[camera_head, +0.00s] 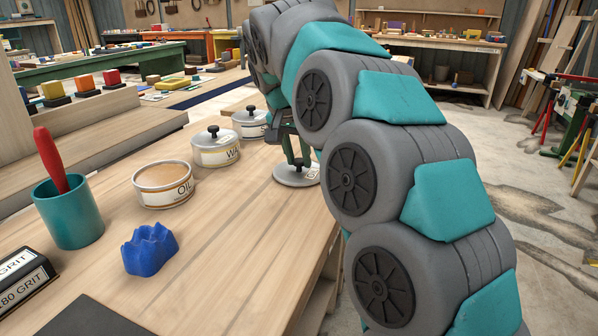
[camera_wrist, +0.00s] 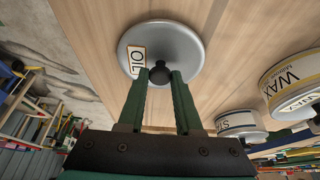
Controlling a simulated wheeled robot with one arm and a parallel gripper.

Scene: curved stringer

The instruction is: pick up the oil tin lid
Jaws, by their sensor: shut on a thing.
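The oil tin lid (camera_head: 288,178) is a round grey metal disc with a dark knob and a small label, at the right side of the bench. In the wrist view the lid (camera_wrist: 185,42) faces me, with its OIL label at the left. My gripper (camera_wrist: 160,73) has its two green fingers closed on either side of the dark knob. In the head view my gripper (camera_head: 297,158) is just above the lid, partly hidden by my arm. I cannot tell whether the lid touches the bench. The oil tin (camera_head: 165,194) stands open to the left.
A lidded wax tin (camera_head: 214,156) and another lidded tin (camera_head: 247,132) stand behind the oil tin. A teal cup (camera_head: 70,220) with a red-handled tool, a blue jagged block (camera_head: 149,252) and a grit box (camera_head: 22,285) are at the left. The bench's right edge is close to the lid.

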